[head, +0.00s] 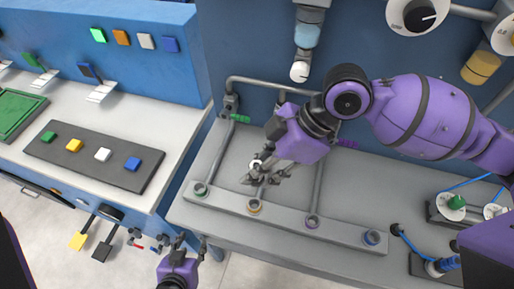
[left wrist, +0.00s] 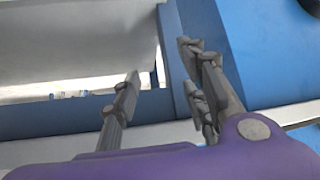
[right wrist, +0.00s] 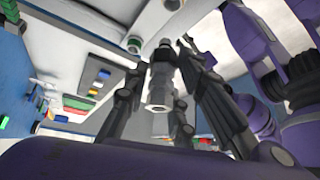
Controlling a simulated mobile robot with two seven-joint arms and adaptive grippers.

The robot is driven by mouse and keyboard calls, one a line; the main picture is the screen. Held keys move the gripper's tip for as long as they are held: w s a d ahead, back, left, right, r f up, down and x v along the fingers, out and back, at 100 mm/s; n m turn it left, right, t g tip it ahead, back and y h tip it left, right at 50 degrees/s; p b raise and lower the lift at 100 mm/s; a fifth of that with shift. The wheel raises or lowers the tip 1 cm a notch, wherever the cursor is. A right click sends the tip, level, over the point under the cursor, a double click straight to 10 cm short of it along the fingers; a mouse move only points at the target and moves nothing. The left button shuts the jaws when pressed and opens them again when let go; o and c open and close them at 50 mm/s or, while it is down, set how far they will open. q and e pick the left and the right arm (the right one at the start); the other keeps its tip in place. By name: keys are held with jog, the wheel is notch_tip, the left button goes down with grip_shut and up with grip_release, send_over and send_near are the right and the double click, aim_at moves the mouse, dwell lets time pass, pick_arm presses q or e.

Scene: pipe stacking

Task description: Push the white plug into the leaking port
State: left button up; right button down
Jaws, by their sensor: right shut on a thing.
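My right gripper (head: 265,172) is shut on a small grey plug with a pale ring-shaped end (right wrist: 158,100), which sits between its fingers in the right wrist view. In the head view a whitish bit of it (head: 256,164) shows by the fingertips, above the bench. The gripper is nearest the yellow one, behind the rail. I cannot tell which port leaks. My left gripper (head: 190,243) is open and empty, in front of the bench.
Grey pipes (head: 318,185) run from the rail toward the blue wall. A white-ended nozzle (head: 300,70) hangs above the bench. A dark board with coloured blocks (head: 98,156) lies on the left counter. Blue-hosed fittings (head: 440,263) stand at the right. A gap separates both counters at the front.

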aim_at(258, 184)
jog(key=shift+a+f+n, duration=0.1)
jog(key=shift+a+n, duration=0.25)
jog(key=shift+n, duration=0.05)
jog(key=shift+f+g, duration=0.25)
jog(key=shift+g, duration=0.05)
jog(key=f+b, duration=0.1)
jog(key=f, duration=0.1)
jog(key=s+f+b, duration=0.1)
jog(key=f, duration=0.1)
jog(key=shift+f+b, duration=0.15)
jog(key=shift+b, duration=0.2)
pick_arm(q)
jog(key=shift+g+y, duration=0.3)
jog(key=f+b, duration=0.1)
jog(key=s+a+f, duration=0.1)
jog(key=f, duration=0.1)
jog(key=a+f+b, duration=0.1)
jog(key=f, duration=0.1)
jog(key=shift+s+f+b, duration=0.15)
jog(key=shift+s+b, duration=0.2)
jog(key=shift+s, duration=0.05)
pick_arm(e)
jog(key=f, duration=0.4)
jog(key=shift+w+f, duration=0.15)
jog(key=shift+w, duration=0.1)
pick_arm(q)
jog(key=shift+s, duration=0.15)
